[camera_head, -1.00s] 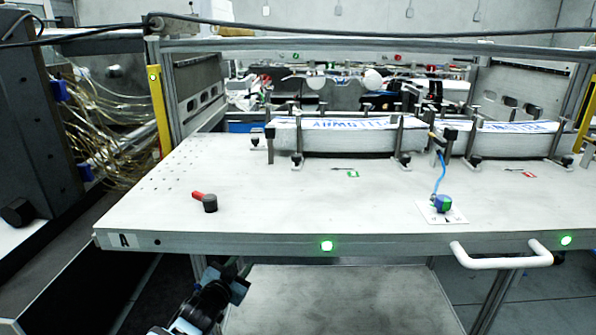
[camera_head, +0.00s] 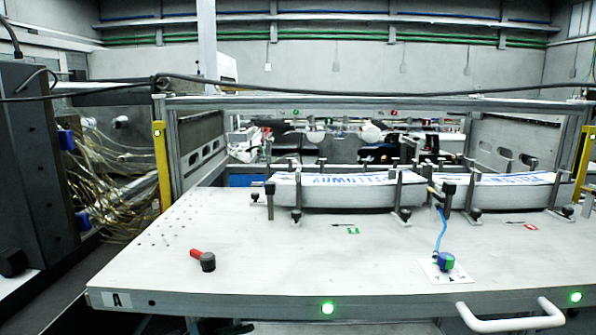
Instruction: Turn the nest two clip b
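Two label nests with metal posts stand at the back of the white table. The middle nest holds a long stack of labels (camera_head: 345,194) with blue lettering; the right nest holds a similar stack (camera_head: 510,192). Dark knobbed clips sit along their front edges, including a clip (camera_head: 296,214) at the middle nest's left and a clip (camera_head: 404,213) at its right. At the right nest, a clip (camera_head: 474,213) stands left and another (camera_head: 567,211) right. No markings show which is b. Neither gripper is identifiable; only a dark sliver shows at the bottom edge.
A blue-green device (camera_head: 444,261) with a blue cable sits on a white plate. A white handle (camera_head: 512,318) sticks out in front. The left tabletop is mostly clear.

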